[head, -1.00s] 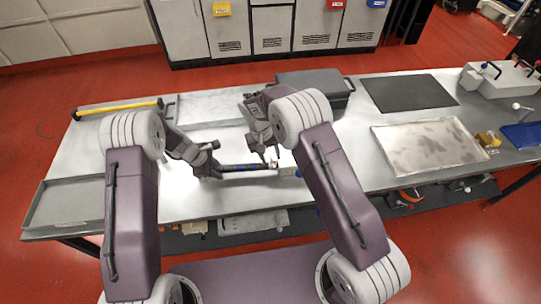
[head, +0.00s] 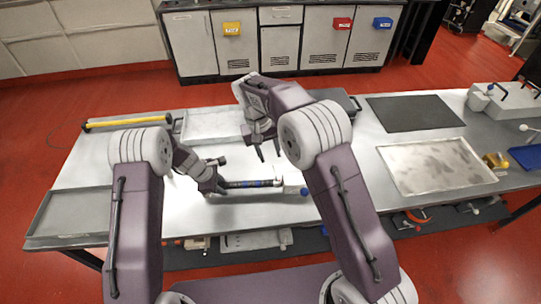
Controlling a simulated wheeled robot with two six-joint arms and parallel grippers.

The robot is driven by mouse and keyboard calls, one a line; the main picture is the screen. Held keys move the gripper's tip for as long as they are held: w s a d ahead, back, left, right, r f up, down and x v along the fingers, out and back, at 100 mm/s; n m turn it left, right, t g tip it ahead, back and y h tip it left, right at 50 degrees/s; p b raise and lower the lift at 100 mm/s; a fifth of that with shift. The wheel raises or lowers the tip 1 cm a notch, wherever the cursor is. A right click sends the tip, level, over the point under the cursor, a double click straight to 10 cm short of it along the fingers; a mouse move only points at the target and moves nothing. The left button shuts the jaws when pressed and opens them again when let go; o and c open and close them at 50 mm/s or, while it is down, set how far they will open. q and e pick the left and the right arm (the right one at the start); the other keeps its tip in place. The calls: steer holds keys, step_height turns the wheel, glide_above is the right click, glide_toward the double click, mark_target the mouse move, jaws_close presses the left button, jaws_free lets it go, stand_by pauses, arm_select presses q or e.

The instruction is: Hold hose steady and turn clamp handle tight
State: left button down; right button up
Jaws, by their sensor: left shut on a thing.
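A dark hose (head: 248,184) with blue marks lies level over the bench, running right from my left gripper (head: 220,187). My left gripper is shut on the hose at its left end. The hose's right end has a pale, shiny tip that meets or lies close to a small light clamp block (head: 291,187). A blue handle (head: 304,191) shows at the block's right side; my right arm passes close by and may hide part of it. My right gripper (head: 269,156) is open and empty, its two dark fingers pointing down behind and above the hose's right part.
A yellow-handled tool (head: 125,121) lies at the back left. A grey tray (head: 65,220) sits at the left end. A dark mat (head: 413,113) and a worn metal tray (head: 437,167) lie to the right. The bench between the left tray and the hose is mostly clear.

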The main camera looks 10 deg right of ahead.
arm_select(q)
steer(key=c, duration=1.1)
jaws_free()
steer(key=shift+w+a, duration=0.1)
steer(key=shift+o, duration=0.2)
steer(key=v, duration=1.2)
